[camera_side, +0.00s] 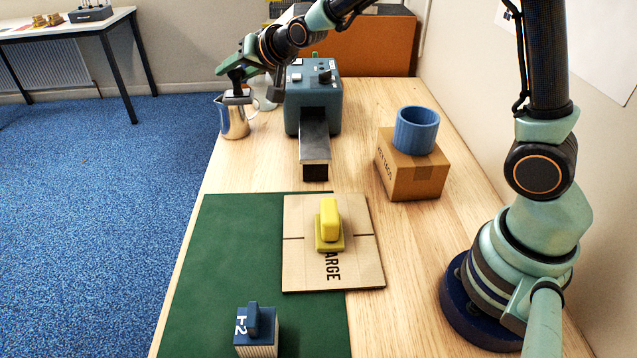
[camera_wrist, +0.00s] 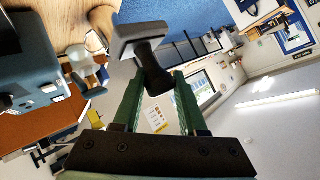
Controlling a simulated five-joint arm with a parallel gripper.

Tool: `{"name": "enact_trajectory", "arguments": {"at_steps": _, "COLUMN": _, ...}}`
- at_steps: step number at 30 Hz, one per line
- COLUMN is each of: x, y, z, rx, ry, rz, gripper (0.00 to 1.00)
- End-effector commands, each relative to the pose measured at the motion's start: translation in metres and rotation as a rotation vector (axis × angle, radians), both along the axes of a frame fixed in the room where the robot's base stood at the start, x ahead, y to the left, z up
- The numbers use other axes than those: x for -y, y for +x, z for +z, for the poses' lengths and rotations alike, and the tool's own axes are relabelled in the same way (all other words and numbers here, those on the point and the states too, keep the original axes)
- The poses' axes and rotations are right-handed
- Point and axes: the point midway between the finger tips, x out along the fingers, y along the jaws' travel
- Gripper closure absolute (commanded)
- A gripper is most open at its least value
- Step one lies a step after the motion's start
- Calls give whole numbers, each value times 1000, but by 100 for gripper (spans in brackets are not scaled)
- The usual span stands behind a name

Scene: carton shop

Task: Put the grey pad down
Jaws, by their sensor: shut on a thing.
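The grey pad (camera_side: 238,98) has a black handle. It is held at the far left edge of the table, in front of or just over the steel jug (camera_side: 234,122); I cannot tell whether they touch. My gripper (camera_side: 233,72) is shut on the pad's handle. In the wrist view, my gripper (camera_wrist: 158,82) has its green fingers on both sides of the black handle, and the grey pad (camera_wrist: 138,37) sticks out beyond them, tilted.
A blue-grey machine (camera_side: 314,95) stands right of the jug. A blue ring (camera_side: 416,130) sits on a carton (camera_side: 413,176). A yellow block with a handle (camera_side: 329,225) rests on flat cardboard (camera_side: 302,264). A blue stamp (camera_side: 256,325) stands on the green mat (camera_side: 235,240), largely clear.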

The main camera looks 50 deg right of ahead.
Motion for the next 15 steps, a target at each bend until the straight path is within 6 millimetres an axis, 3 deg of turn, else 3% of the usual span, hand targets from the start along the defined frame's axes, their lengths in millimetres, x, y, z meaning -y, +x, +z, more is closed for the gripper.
{"name": "enact_trajectory", "arguments": {"at_steps": 3, "x": -28, "y": -23, "z": 3, "rx": 2, "ry": -4, "rz": 58, "gripper": 100}}
{"name": "enact_trajectory", "arguments": {"at_steps": 8, "x": -47, "y": -41, "z": 0, "rx": 0, "ry": -9, "rz": 98, "gripper": 100}}
{"name": "enact_trajectory", "arguments": {"at_steps": 15, "x": -49, "y": -44, "z": -50, "rx": -9, "ry": -10, "rz": 103, "gripper": 100}}
